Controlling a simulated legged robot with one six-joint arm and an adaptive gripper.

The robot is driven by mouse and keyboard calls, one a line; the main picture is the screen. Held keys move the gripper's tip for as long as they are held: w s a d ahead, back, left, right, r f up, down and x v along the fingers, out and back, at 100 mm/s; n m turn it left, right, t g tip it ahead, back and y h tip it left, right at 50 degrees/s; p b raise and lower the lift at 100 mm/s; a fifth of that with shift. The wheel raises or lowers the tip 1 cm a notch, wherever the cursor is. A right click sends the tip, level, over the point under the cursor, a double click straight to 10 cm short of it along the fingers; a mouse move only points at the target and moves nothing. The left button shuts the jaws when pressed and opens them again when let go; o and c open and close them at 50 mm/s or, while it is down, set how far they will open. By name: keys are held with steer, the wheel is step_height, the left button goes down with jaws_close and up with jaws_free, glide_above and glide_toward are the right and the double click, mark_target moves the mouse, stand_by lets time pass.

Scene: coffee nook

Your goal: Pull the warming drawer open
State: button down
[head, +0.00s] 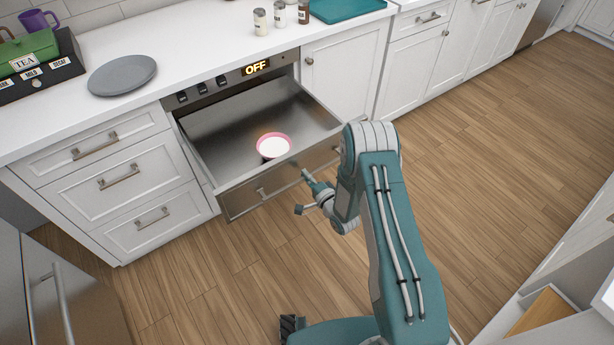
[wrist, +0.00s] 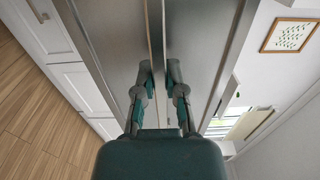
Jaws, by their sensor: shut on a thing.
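The warming drawer (head: 235,196) is metal and stands pulled well out from under the counter in the head view. A pink-rimmed bowl with a white inside (head: 274,146) sits in the drawer, toward its front. My gripper (head: 306,190) is at the drawer's front face, by its bar handle (head: 262,192). In the wrist view my gripper (wrist: 159,75) has its two fingers on either side of the handle bar (wrist: 156,40), shut on it. Part of the handle is hidden behind my arm in the head view.
The control panel above the drawer shows "OFF" (head: 256,68). A grey plate (head: 122,75), a tea box (head: 30,60), shakers (head: 279,14) and a teal tray (head: 345,8) are on the white counter (head: 190,50). The wood floor (head: 480,150) is clear to the right.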

steer(key=shift+s+f, duration=0.1)
steer(key=shift+f, duration=0.2)
steer(key=c, duration=0.7)
jaws_free()
steer(key=shift+r, duration=0.1)
steer(key=shift+d, duration=0.1)
steer(key=v, duration=1.1)
steer(key=shift+s+d, duration=0.15)
steer(key=shift+s, duration=0.2)
